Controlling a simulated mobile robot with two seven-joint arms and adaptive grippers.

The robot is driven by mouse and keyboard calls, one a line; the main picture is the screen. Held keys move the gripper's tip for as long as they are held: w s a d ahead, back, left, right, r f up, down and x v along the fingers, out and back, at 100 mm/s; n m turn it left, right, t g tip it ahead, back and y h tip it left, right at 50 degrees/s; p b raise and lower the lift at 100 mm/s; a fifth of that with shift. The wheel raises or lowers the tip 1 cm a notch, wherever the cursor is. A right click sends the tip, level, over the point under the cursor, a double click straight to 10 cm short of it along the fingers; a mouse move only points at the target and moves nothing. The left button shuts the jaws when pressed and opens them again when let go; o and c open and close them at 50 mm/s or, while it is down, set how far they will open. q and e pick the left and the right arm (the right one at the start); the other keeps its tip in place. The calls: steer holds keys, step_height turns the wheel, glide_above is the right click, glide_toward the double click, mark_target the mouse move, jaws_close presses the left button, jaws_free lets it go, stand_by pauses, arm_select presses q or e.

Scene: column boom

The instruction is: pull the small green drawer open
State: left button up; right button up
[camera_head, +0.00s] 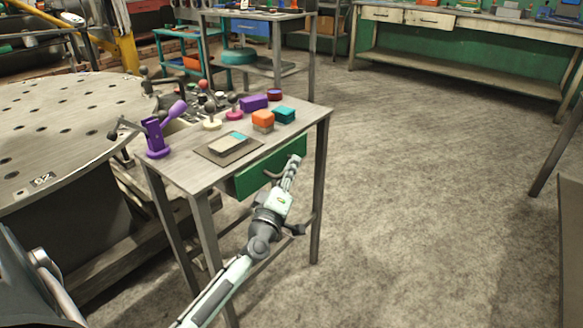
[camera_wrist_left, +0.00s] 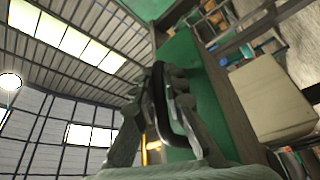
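The small green drawer (camera_head: 262,172) sits under the top of the small worktable (camera_head: 185,172), and its green front also fills the middle of the left wrist view (camera_wrist_left: 203,92). I cannot tell whether it stands slightly out from the table. My left gripper (camera_head: 295,163) is at the right part of the drawer front. In the left wrist view its fingers (camera_wrist_left: 170,85) look closed together around the dark bar handle (camera_wrist_left: 160,100) of the drawer. The fingers hide part of the handle. My right gripper is not in view.
On the worktable are a purple clamp-like tool (camera_head: 157,138), a flat tray (camera_head: 228,150), an orange block (camera_head: 263,118) and a teal block (camera_head: 284,114). A large round perforated table (camera_head: 60,120) stands to the left. The floor (camera_head: 420,200) to the right is clear.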

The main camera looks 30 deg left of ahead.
arm_select(q)
steer(key=shift+d, duration=0.1)
jaws_close()
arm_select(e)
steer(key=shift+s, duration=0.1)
arm_select(q)
steer(key=s+d+p, duration=0.1)
steer(key=d+p, duration=0.2)
steer(key=d, duration=0.9)
steer(key=shift+d+p, duration=0.25)
steer(key=shift+p, duration=0.05)
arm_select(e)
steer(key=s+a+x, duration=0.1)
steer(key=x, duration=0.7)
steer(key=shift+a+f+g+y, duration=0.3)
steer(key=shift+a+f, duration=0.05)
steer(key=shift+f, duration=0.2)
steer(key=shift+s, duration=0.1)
arm_select(q)
steer(key=o, duration=0.7)
jaws_free()
steer(key=v, duration=0.7)
steer(key=shift+s, duration=0.25)
steer(key=shift+f, duration=0.1)
